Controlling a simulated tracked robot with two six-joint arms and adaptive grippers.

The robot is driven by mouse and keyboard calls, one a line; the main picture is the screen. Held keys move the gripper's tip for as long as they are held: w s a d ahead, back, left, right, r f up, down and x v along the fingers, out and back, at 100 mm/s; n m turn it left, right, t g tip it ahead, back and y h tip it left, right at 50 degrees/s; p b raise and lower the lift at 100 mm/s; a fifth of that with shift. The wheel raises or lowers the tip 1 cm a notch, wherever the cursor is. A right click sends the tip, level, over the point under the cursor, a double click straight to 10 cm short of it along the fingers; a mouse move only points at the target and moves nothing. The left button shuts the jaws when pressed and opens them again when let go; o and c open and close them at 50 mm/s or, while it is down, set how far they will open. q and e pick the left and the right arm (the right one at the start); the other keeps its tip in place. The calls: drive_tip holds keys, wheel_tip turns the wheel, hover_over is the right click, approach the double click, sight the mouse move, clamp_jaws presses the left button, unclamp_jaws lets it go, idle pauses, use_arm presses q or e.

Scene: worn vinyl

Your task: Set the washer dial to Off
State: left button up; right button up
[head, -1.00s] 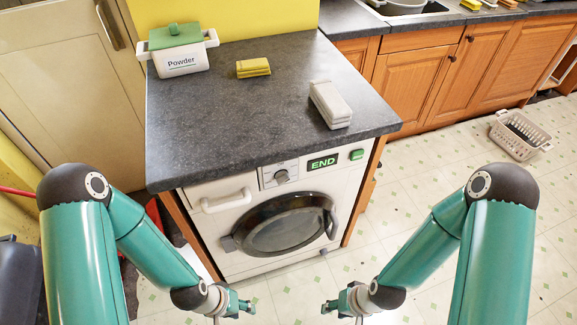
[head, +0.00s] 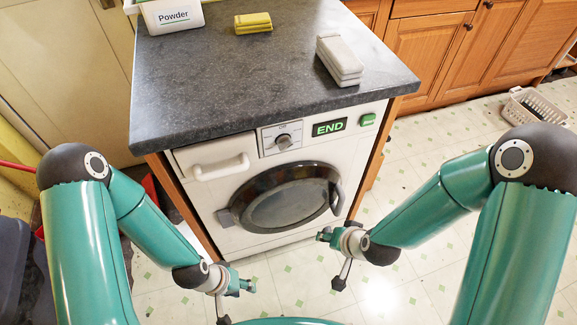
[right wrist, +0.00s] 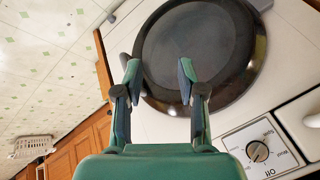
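The washer (head: 235,215) stands under the dark worktop, its round door (head: 290,198) closed. Its dial (head: 284,141) is a grey knob on a light panel left of a display reading END (head: 328,128). In the right wrist view the dial (right wrist: 257,151) is at lower right, with "Off" printed at the panel's lower edge; its exact setting is hard to read. My right gripper (head: 323,236) is in front of the washer, below and right of the dial; its open, empty fingers (right wrist: 158,72) show over the door. My left gripper (head: 246,285) looks open and empty, low before the washer.
The detergent drawer handle (head: 221,167) sticks out left of the dial, and a green button (head: 368,120) is right of the display. A powder box (head: 172,15), yellow cloth (head: 253,23) and pale stack (head: 339,59) lie on the worktop. A basket (head: 535,105) stands on the floor at right.

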drive_tip(key=w+a+t+b, duration=0.2)
drive_tip(key=w+t+b, duration=0.1)
drive_tip(key=w+b, duration=0.3)
use_arm(q)
wheel_tip(320, 180, down, 28)
drive_tip(key=b, duration=1.9)
use_arm(e)
drive_tip(key=s+a+r+m+t+y, duration=0.1)
drive_tip(key=s+a+r+m+t, duration=0.15)
drive_tip(key=r+t, duration=0.3)
drive_tip(key=s+a+r+m+t+y, duration=0.1)
drive_tip(key=r+m+t, duration=0.25)
drive_tip(key=r, duration=0.35)
drive_tip(key=p, duration=0.9)
approach(287, 148)
drive_tip(key=s, duration=0.2)
drive_tip(key=shift+n, duration=0.3)
drive_tip(key=b+x, duration=0.1)
drive_tip(key=x, duration=0.8)
drive_tip(key=shift+w+d+b, duration=0.15)
drive_tip(key=shift+w+b, duration=0.2)
drive_tip(key=shift+w, duration=0.05)
use_arm(q)
wheel_tip(287, 148, up, 7)
use_arm(e)
drive_tip(key=shift+w, duration=0.7)
drive_tip(key=shift+c, duration=0.3)
